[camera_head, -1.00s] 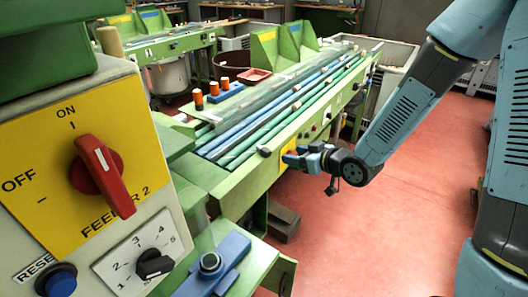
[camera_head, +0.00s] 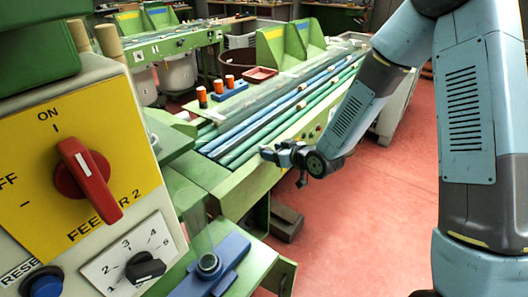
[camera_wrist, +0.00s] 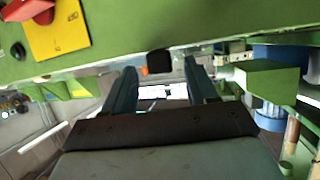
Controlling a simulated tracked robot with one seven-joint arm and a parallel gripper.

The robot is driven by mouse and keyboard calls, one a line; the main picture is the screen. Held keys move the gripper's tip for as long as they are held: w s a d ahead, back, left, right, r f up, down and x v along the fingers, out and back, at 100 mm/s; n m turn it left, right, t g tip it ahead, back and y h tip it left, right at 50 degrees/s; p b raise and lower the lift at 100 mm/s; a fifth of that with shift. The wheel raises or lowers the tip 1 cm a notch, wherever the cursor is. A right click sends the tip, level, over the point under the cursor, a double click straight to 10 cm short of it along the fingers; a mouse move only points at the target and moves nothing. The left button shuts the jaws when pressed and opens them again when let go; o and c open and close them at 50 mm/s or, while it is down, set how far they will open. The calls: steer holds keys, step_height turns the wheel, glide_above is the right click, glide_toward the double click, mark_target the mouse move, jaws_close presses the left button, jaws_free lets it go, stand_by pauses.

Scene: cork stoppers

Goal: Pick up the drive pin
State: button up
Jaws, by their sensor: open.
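My gripper (camera_head: 272,154) is at the side of the green conveyor bench, its fingers toward the bench. In the wrist view its two blue fingers (camera_wrist: 161,84) are apart, with nothing held between them. I cannot tell for sure which thing is the drive pin. Several orange and black pins (camera_head: 219,86) stand at a blue block (camera_head: 235,93) on the bench, well behind my gripper. A blue fixture (camera_head: 228,262) with a round socket (camera_head: 208,263) is on the lower green ledge in front. A small black piece (camera_wrist: 159,61) shows just beyond the fingers in the wrist view.
The control box (camera_head: 90,170) with a red switch (camera_head: 88,178) fills the left foreground. The green bench (camera_head: 238,194) carries blue and green rails. A red tray (camera_head: 260,75) sits behind. Red floor (camera_head: 370,215) to the right is clear.

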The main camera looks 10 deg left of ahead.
steer(key=shift+w+a+f, duration=0.15)
steer(key=shift+w, duration=0.1)
steer(key=shift+s+a, duration=0.15)
steer(key=shift+s, duration=0.05)
steer(key=shift+c, duration=1.2)
jaws_close()
